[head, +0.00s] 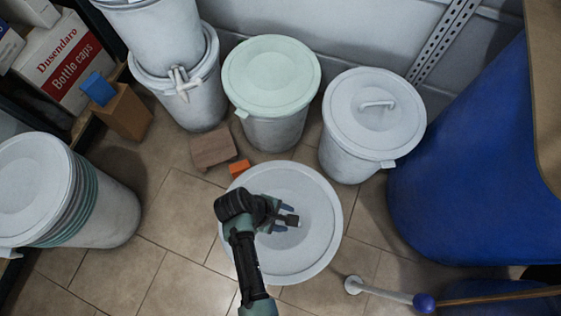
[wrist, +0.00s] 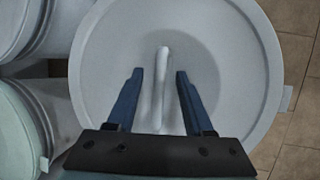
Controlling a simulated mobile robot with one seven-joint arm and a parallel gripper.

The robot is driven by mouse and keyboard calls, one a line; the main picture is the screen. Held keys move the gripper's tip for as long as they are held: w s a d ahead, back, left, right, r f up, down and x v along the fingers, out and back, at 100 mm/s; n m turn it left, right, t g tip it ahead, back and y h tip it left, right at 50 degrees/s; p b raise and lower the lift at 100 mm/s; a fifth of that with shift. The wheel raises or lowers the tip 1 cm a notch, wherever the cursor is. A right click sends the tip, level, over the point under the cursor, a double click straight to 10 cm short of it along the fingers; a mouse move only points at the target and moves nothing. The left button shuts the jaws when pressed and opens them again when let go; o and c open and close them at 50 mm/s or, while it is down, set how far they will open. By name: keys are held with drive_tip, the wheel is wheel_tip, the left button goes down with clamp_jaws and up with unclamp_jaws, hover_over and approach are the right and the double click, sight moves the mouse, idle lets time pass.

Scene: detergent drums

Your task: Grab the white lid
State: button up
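A round white lid (head: 318,243) lies below my gripper in the middle of the head view; what is beneath it cannot be made out. In the wrist view the lid (wrist: 235,60) fills most of the picture, with a raised bar handle (wrist: 161,85) across its middle. My gripper (head: 284,218) is above the lid. In the wrist view its two blue fingers (wrist: 157,74) are apart, one on each side of the handle with gaps between. The height of the fingertips above the lid is hard to judge. In the head view my gripper hides the handle.
A drum with a pale green lid (head: 271,75) and a white lidded drum (head: 374,110) stand behind. Stacked drums (head: 195,90) are at back left, a drum with several stacked lids (head: 65,195) at left. A brown block (head: 212,147) and orange block (head: 239,168) lie on the floor. A blue barrel (head: 480,170) is at right.

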clamp_jaws()
idle(1.3)
